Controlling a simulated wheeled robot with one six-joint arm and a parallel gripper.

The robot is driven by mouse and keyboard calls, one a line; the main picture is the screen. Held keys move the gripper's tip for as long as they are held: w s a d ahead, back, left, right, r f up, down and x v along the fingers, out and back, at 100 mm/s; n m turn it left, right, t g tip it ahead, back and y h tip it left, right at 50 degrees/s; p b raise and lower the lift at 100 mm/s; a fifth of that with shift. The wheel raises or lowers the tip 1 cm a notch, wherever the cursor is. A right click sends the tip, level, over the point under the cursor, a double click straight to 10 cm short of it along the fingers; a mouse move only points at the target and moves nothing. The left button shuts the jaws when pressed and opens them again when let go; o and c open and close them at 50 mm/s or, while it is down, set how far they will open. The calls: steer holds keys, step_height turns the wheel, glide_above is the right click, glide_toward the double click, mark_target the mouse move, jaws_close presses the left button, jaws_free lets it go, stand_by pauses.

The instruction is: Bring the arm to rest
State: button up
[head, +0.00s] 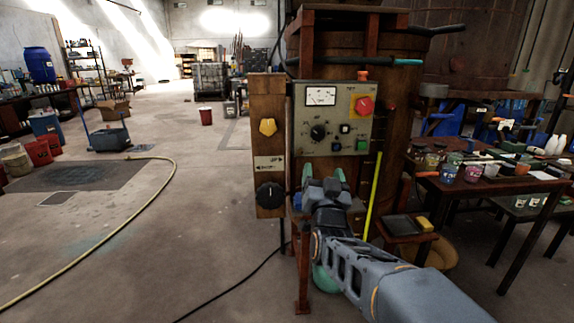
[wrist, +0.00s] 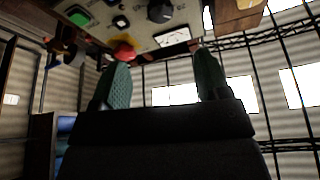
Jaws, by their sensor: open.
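My gripper (head: 325,180) is in front of the lower part of a control panel (head: 345,100) on a wooden vat stand, with my arm reaching in from the lower right. In the wrist view its two green fingers (wrist: 160,88) are apart with nothing between them. The panel carries a gauge, a black knob (head: 318,132) and a red knob (head: 364,106). The red knob (wrist: 123,50) also shows in the wrist view, close beyond the left finger; I cannot tell whether they touch.
A wooden board (head: 268,145) with a yellow knob and a black dial stands left of the panel. A small shelf (head: 402,228) with a yellow block is right of my gripper. A cluttered table (head: 490,182) stands farther right. Open floor lies left, crossed by a yellow hose (head: 120,215).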

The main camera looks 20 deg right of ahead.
steer(key=shift+r, duration=0.1)
steer(key=s+a+n+g+y+p, duration=0.3)
steer(key=s+a+g+p, duration=0.1)
steer(key=s+g+p, duration=0.5)
steer(key=s+a+n+g+y+p, duration=0.3)
steer(key=s+g+p, duration=0.5)
steer(key=p, duration=0.4)
steer(key=shift+s+a+g+y, duration=0.3)
steer(key=shift+s+a+g, duration=0.15)
steer(key=shift+a, duration=0.25)
